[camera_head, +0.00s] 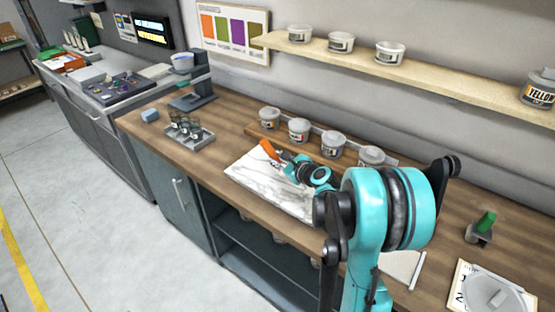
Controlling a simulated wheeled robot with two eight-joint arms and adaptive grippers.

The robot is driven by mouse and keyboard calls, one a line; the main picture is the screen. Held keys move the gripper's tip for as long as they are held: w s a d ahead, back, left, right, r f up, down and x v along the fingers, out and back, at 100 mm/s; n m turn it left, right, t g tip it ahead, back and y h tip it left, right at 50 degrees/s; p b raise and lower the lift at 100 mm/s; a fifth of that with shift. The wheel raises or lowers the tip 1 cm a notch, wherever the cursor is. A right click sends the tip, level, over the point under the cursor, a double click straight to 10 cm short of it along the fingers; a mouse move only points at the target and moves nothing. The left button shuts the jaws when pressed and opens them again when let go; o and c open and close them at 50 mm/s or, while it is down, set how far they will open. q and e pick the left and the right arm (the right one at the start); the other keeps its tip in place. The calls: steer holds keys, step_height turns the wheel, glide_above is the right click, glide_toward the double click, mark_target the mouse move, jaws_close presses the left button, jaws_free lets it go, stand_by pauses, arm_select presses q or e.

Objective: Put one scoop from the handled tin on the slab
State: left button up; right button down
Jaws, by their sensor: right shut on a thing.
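The white marble slab (254,176) lies on the wooden counter, its right part hidden by my right arm. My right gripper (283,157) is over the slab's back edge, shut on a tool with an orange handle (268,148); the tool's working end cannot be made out. Several lidded-looking tins stand in a row behind the slab, among them one at the left (269,117), a second (299,130) and a third (333,144). I cannot tell which tin has a handle. My left gripper is out of view.
A tray of small jars (188,134), a blue block (150,115) and a dark stand (196,92) are on the counter's left. A green-topped item (485,224) and a scale-like plate (490,294) are at the right. The wall shelf (430,76) overhangs the back.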

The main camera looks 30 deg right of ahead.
steer(key=shift+f+b, duration=0.75)
steer(key=shift+f, duration=0.15)
steer(key=shift+b, duration=0.35)
stand_by(1.6)
step_height(320, 180, up, 5)
steer(key=p, duration=0.4)
stand_by(0.5)
